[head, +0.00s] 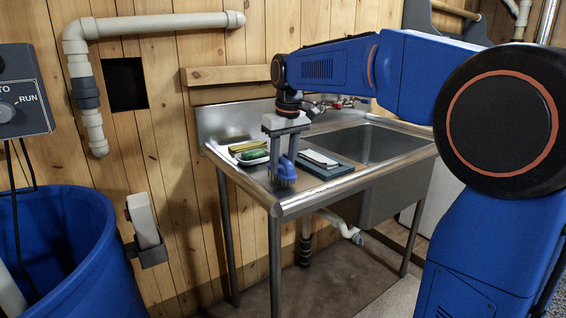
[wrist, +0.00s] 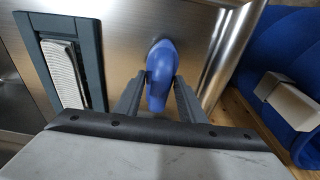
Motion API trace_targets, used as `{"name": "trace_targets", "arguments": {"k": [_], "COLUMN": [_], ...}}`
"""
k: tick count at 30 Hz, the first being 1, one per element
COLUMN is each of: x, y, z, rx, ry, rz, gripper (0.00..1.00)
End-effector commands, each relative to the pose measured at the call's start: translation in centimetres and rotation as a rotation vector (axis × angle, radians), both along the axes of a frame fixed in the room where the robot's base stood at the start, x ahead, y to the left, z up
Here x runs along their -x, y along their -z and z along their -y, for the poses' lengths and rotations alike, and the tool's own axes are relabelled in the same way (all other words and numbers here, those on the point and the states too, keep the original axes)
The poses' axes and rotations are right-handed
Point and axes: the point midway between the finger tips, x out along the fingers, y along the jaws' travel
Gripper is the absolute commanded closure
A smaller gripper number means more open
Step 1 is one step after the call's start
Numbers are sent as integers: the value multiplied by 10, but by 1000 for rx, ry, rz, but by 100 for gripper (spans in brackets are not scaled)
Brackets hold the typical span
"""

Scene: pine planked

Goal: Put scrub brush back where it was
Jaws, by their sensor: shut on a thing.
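The scrub brush (head: 286,170) has a blue handle and dark bristles pointing down. In the wrist view its blue handle (wrist: 160,72) stands between the two fingers. My gripper (head: 283,175) is shut on the brush and points down over the left drainboard (head: 262,187) of the steel sink unit, near its front edge. The bristles look at or just above the drainboard; I cannot tell whether they touch it.
A dark grey tray (head: 318,174) with a pale ribbed item (head: 320,158) lies right of the brush. A white dish (head: 251,161) with a green item lies behind left. The sink basin (head: 370,144) is farther right. A blue barrel (head: 60,250) stands at left.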

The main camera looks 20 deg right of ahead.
Motion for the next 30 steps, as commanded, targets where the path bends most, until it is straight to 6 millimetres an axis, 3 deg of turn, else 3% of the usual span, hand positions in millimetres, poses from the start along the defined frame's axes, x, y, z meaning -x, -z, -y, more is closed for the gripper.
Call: {"name": "trace_targets", "arguments": {"k": [1,2,4,17,30], "x": [0,0,0,0,11], "y": [1,2,2,-7,-83], "z": [0,0,0,0,4], "rx": [0,0,0,0,0], "ry": [0,0,0,0,0], "rz": [-1,-1,-1,1,2], "gripper": [85,61,45,45,45]}}
